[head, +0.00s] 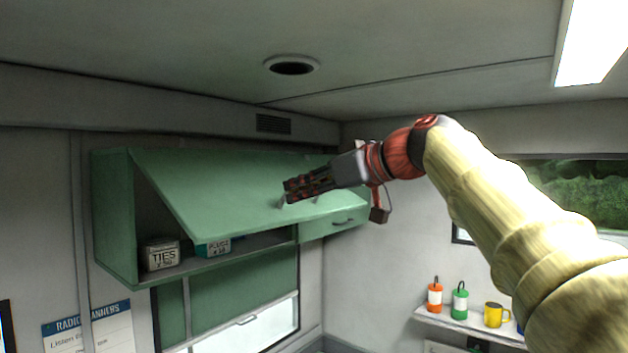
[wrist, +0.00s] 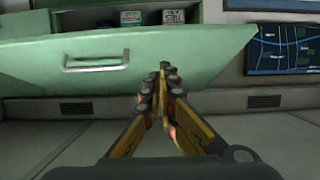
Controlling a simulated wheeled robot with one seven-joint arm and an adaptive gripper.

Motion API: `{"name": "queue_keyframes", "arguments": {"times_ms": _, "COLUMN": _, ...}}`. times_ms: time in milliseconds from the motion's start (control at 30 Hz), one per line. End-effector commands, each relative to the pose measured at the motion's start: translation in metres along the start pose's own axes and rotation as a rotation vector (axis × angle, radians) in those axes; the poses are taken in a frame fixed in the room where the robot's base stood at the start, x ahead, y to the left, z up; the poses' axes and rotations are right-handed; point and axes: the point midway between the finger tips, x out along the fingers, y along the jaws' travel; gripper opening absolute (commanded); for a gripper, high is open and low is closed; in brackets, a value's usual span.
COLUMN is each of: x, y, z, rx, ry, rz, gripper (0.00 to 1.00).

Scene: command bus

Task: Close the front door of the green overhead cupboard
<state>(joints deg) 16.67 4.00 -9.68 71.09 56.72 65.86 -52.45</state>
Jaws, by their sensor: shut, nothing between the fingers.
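The green overhead cupboard (head: 115,215) hangs on the wall at left in the head view. Its front door (head: 215,185) is hinged along the top and stands partly open, slanting outward and down. The door also shows in the wrist view (wrist: 210,45), with a metal handle (wrist: 95,62) left of my fingers. My gripper (head: 287,190) is shut and empty, in front of the door's outer face towards its right side. In the wrist view my fingertips (wrist: 163,68) overlap the door; I cannot tell whether they touch it.
A smaller green compartment (head: 335,222) with a handle adjoins at right and looks shut.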

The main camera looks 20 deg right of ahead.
Motion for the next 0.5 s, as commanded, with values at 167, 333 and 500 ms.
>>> {"name": "queue_keyframes", "arguments": {"times_ms": 167, "x": 0.034, "y": -0.002, "z": -0.002, "rx": -0.001, "ry": -0.002, "rz": -0.003, "gripper": 0.00}}
{"name": "queue_keyframes", "arguments": {"times_ms": 333, "x": 0.049, "y": -0.001, "z": 0.018, "rx": 0.002, "ry": -0.001, "rz": -0.001, "gripper": 0.00}}
{"name": "queue_keyframes", "arguments": {"times_ms": 500, "x": 0.057, "y": -0.001, "z": 0.026, "rx": 0.000, "ry": 0.000, "rz": 0.001, "gripper": 0.00}}
